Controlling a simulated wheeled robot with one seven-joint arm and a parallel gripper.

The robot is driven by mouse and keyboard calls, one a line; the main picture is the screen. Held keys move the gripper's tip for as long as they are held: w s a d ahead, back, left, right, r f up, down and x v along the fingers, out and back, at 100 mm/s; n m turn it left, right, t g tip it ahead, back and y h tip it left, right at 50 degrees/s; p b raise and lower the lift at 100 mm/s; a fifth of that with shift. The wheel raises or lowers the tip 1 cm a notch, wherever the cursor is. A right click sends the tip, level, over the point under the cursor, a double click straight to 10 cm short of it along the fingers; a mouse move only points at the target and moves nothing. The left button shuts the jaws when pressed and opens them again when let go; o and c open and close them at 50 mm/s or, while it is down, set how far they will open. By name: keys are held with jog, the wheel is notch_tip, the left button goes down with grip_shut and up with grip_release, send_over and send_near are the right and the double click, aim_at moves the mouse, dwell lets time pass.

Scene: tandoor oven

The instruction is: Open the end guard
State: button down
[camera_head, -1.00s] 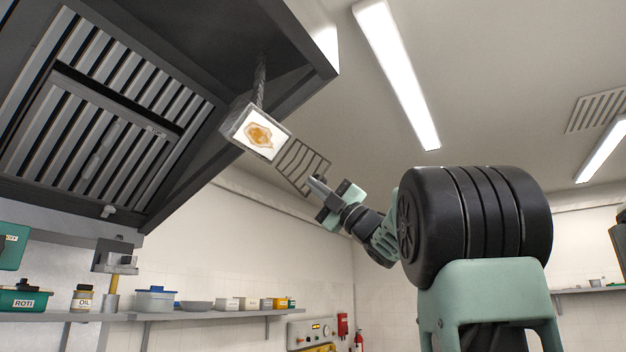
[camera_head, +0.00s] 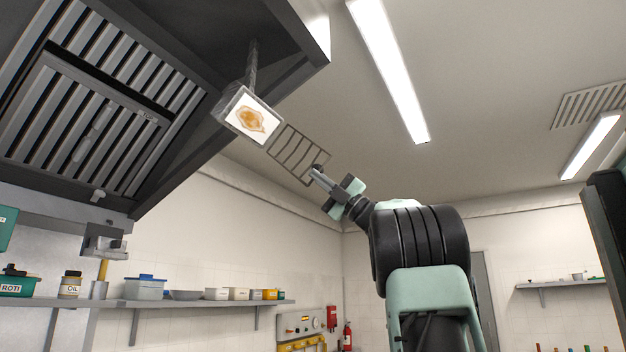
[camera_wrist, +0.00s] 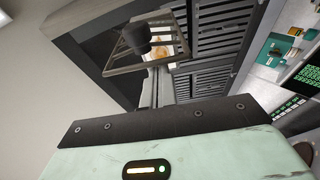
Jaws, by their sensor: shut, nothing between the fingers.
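The end guard, a dark barred frame (camera_head: 298,150), stands out from the lower right side of a box with a flatbread picture under the hood. My gripper (camera_head: 314,171) is shut and empty at the guard's outer end, close to a dark round piece there. I cannot tell whether they touch. In the wrist view the guard's frame (camera_wrist: 148,67) shows beyond my gripper's body. A dark stub overlaps its bars; I cannot tell whether it is a knob or my fingertips.
The picture box (camera_head: 249,118) hangs from the dark hood (camera_head: 180,190), which fills the upper left. A shelf (camera_head: 200,304) with pots and jars runs along the wall below. Open air lies right of the guard. A dark upright object (camera_head: 606,225) stands at the right edge.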

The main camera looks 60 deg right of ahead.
jog(key=shift+w+d+r+p, duration=0.1)
jog(key=shift+w+d, duration=0.1)
jog(key=shift+d, duration=0.55)
jog(key=shift+w+d+r+p, duration=0.15)
jog(key=shift+d, duration=0.55)
jog(key=shift+w+d+r+p, duration=0.1)
jog(key=shift+w+d, duration=0.1)
jog(key=shift+d, duration=0.55)
jog(key=shift+a+f, duration=0.1)
